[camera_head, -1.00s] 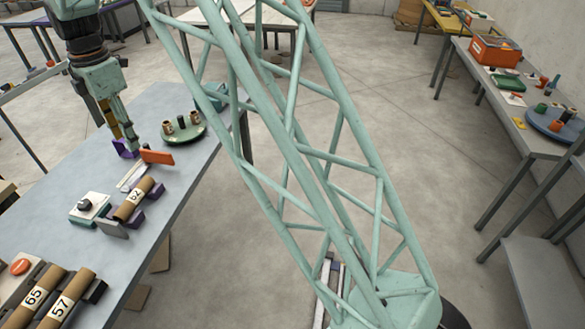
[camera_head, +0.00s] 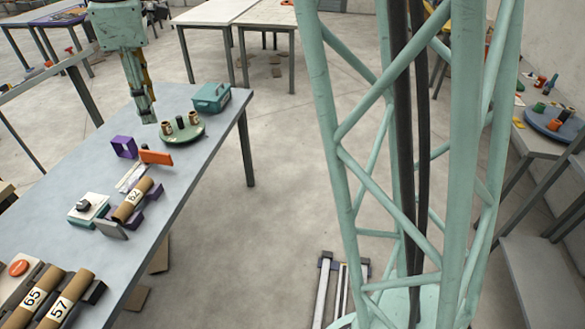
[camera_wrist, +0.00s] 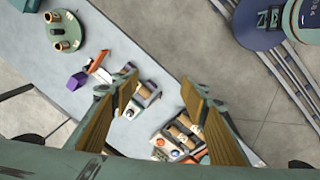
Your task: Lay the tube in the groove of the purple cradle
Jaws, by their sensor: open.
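A brown cardboard tube (camera_head: 130,205) with a white number label, which seems to read 62, lies along the purple cradle (camera_head: 152,191). It seems to rest between the cradle's purple end supports; how deep it sits in the groove I cannot tell. The purple cradle (camera_wrist: 150,88) also shows in the wrist view, partly behind a finger. My gripper (camera_head: 147,116) is above the far part of the table, beside the round green tray and apart from the tube. In the wrist view my gripper (camera_wrist: 158,90) has its fingers wide apart with nothing between them.
Two more tubes, marked 65 (camera_head: 38,292) and 57 (camera_head: 70,296), lie at the table's near end. A round green tray (camera_head: 192,137) holds small spools. A teal box (camera_head: 211,97), a hollow purple block (camera_head: 124,147) and an orange bar (camera_head: 156,157) stand nearby.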

